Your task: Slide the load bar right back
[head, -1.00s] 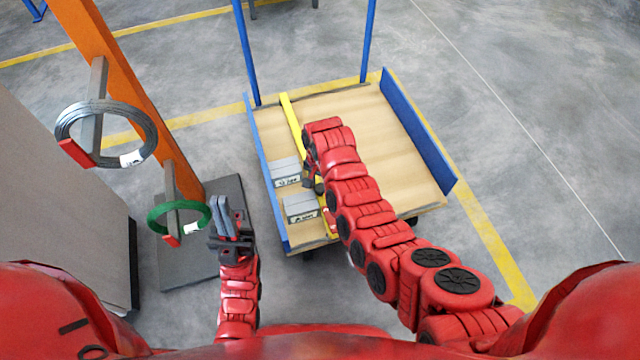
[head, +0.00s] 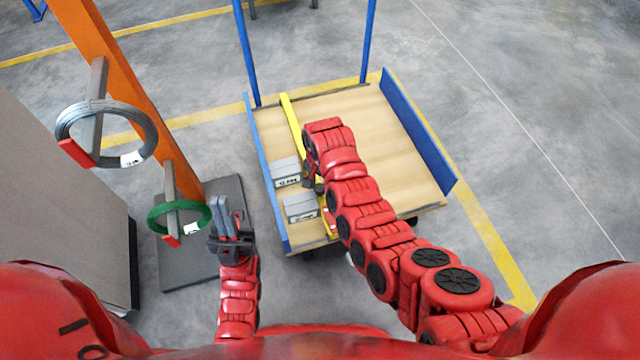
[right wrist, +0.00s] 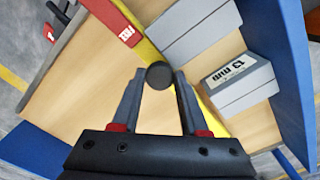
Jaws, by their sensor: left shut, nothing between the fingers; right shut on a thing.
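The load bar (head: 292,117) is a long yellow bar lying lengthwise on the wooden cart deck, left of its middle. Its near end has a red part with a white label, also seen in the right wrist view (right wrist: 115,22). My right gripper (right wrist: 158,77) is shut on a round black knob (right wrist: 159,74) over the bar. In the head view my right arm hides part of the bar and most of that gripper. My left gripper (head: 231,220) is shut and empty, left of the cart and beside the green coil (head: 205,217).
Two grey labelled boxes (head: 286,171) (head: 300,207) sit between the bar and the cart's left blue side (head: 257,143). The deck's right part (head: 392,130) is bare. A grey wire coil (head: 150,130) hangs on an orange post (head: 125,80) at left.

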